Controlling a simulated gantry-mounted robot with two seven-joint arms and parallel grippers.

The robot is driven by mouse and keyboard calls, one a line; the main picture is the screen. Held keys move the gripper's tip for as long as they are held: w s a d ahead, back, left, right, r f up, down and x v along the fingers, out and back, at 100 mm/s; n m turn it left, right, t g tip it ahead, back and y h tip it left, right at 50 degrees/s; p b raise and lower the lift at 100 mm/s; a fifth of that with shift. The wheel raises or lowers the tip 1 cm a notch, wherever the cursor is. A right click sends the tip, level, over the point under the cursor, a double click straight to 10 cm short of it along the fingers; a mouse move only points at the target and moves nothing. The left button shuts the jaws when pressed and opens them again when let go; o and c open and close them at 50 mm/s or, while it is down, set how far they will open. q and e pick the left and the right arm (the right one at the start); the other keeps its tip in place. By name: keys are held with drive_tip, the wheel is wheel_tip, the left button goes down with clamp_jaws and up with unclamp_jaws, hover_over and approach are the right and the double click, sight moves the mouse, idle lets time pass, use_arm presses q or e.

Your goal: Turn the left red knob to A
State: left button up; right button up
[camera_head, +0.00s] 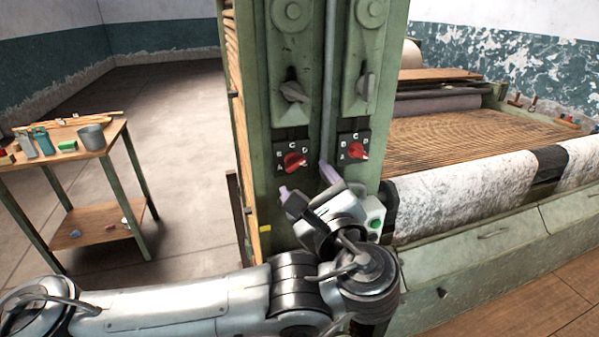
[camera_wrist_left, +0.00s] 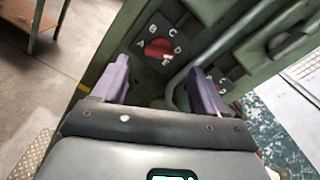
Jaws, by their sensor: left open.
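The fingers also show in the left wrist view (camera_wrist_left: 159,86). The right red knob (camera_head: 357,151) is on its own plate. It is partly hidden by a finger in the wrist view (camera_wrist_left: 222,86). My right gripper is out of view.
Grey lever handles (camera_head: 293,92) stick out above the dials. A pipe (camera_head: 328,90) runs down between the two panels.

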sight(297, 166)
use_arm(q)
drive_tip(key=shift+x, duration=2.6)
